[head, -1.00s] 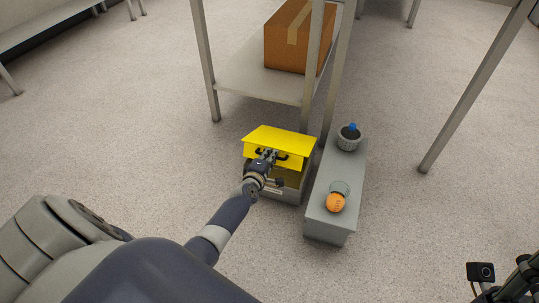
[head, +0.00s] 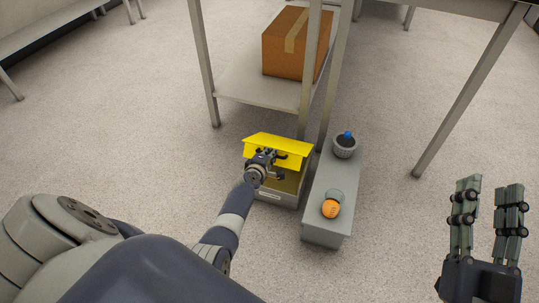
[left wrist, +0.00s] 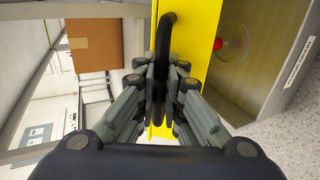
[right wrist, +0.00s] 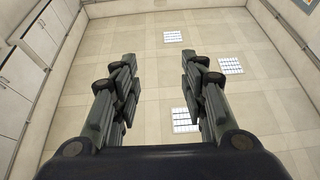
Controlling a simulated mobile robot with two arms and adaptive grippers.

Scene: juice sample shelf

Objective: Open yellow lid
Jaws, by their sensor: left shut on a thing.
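The yellow lid (head: 290,144) is tilted up on a grey box (head: 277,199), and the front of the box is open below it. My left gripper (head: 265,157) is shut on a black handle (left wrist: 167,25) on the lid's face. The yellow lid (left wrist: 197,35) stands upright in the left wrist view, beside the box's open inside (left wrist: 262,75). A reddish round thing (left wrist: 237,43) shows in there, not clearly. My right gripper (head: 487,190) is raised at the far right, open and empty. Its spread fingers also show in the right wrist view (right wrist: 160,85).
A grey bench (head: 318,222) stands right of the box, with an orange (head: 331,209) next to a glass and a dark cup (head: 344,147) with a blue top. A shelf (head: 250,98) with a cardboard box (head: 290,45) stands behind. Floor in front is clear.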

